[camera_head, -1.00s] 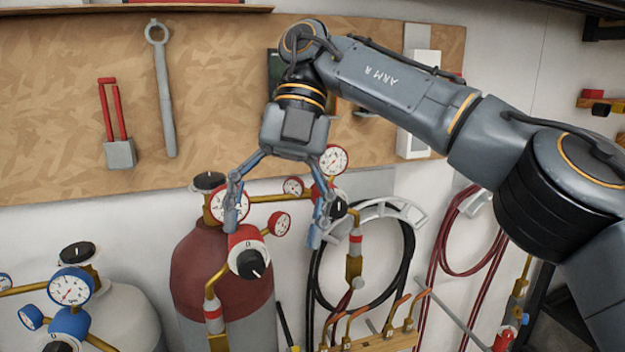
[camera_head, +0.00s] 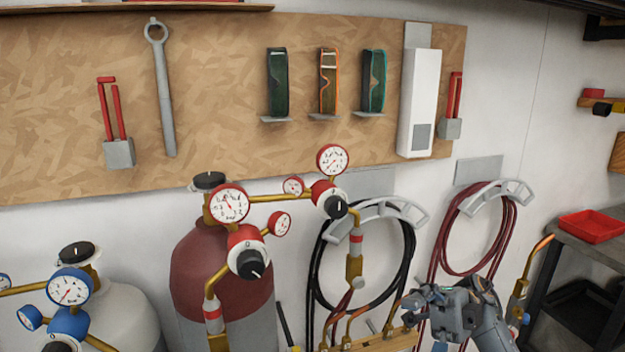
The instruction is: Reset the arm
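My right arm's gripper (camera_head: 425,310) is low at the right of the head view, in front of the lower hoses and near the wooden torch rack (camera_head: 385,342). It is seen partly end-on, and I cannot tell whether its fingers are open or shut. I see nothing clearly held in it. My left gripper is not in view.
A red gas cylinder (camera_head: 205,270) with gauges and a white cylinder (camera_head: 125,315) stand in front. A black hose (camera_head: 408,255) and a red hose (camera_head: 445,235) hang on the wall. Goggles (camera_head: 328,82) hang on the board. A red tray (camera_head: 590,226) is at right.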

